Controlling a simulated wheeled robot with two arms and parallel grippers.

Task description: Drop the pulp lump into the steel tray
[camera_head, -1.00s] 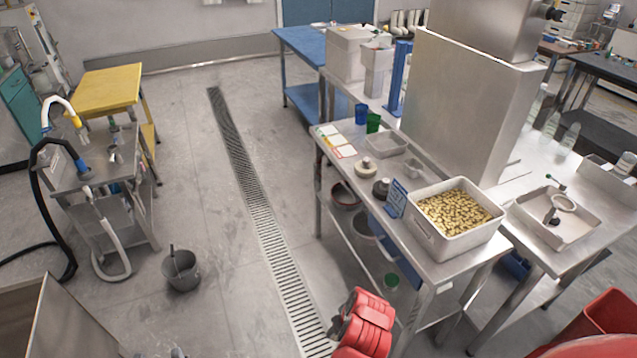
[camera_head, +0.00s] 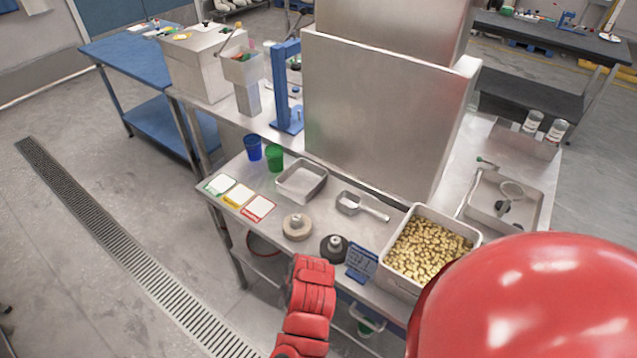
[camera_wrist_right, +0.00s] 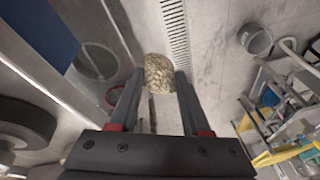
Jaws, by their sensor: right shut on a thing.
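A beige, grainy pulp lump (camera_wrist_right: 159,72) sits between the fingertips of my right gripper (camera_wrist_right: 160,84) in the right wrist view. The gripper is shut on it and holds it in the air, with the floor drain behind. A small, empty-looking steel tray (camera_head: 303,194) lies on the steel bench in the head view, in front of the big steel housing. The lump and the right gripper's fingers do not show in the head view. My left gripper is not in view.
Around the steel tray are a green cup (camera_head: 275,158), a blue cup (camera_head: 252,148), coloured cards (camera_head: 239,195), a metal scoop (camera_head: 366,207), a beige ring (camera_head: 297,227) and a dark round tool (camera_head: 334,248). A bean-filled bin (camera_head: 397,284) stands at right; a bucket (camera_wrist_right: 256,40) is on the floor.

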